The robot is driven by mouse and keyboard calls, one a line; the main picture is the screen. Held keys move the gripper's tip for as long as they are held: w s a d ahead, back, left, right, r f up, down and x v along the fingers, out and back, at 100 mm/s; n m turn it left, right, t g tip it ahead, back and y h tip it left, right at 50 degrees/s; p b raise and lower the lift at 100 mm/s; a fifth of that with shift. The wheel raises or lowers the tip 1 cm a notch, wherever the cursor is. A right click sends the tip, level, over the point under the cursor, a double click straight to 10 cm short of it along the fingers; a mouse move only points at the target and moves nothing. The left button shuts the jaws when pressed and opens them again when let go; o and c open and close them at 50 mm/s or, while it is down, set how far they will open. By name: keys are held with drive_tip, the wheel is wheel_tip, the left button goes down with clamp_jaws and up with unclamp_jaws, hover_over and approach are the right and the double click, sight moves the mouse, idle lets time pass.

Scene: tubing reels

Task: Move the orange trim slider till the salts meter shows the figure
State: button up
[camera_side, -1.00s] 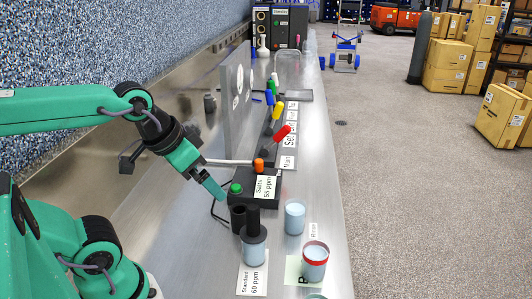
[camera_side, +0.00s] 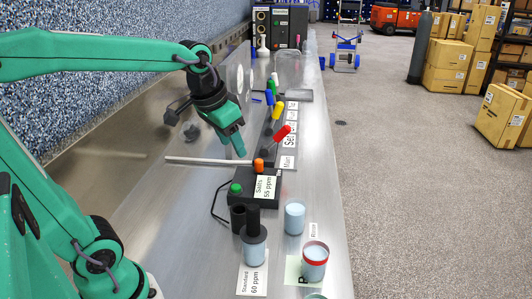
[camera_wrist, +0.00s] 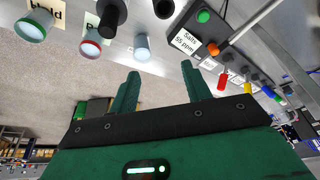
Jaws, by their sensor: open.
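The salts meter (camera_side: 240,201) is a black box on the metal bench; its label reads "Salts 55 ppm". The orange trim slider (camera_side: 259,164) stands up at its far end, and also shows in the wrist view (camera_wrist: 213,48). A green button (camera_side: 236,188) is on its near left corner. A label by the front cup reads "Standard 60 ppm" (camera_side: 252,281). A black probe (camera_side: 253,222) stands upright in that cup (camera_side: 255,252). My gripper (camera_side: 240,152) is open and empty, above and left of the orange slider, apart from it.
A black holder (camera_side: 237,219) stands beside the probe. Two other cups, one clear (camera_side: 295,217) and one red-rimmed (camera_side: 315,262), are to the right. Red (camera_side: 282,133), yellow (camera_side: 278,110) and other coloured handles stand behind the meter. A white rod (camera_side: 205,161) lies left of it.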

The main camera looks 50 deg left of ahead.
drive_tip(key=w+a+f+g, duration=0.1)
drive_tip(key=w+a, duration=0.3)
drive_tip(key=w, duration=0.4)
drive_tip(key=g, duration=0.3)
hover_over(259, 160)
wheel_tip(259, 160, down, 14)
drive_tip(key=shift+s+d+r, duration=0.1)
drive_tip(key=shift+r, duration=0.05)
drive_tip(key=shift+f, duration=0.2)
drive_tip(key=shift+f, duration=3.9)
clamp_jaws()
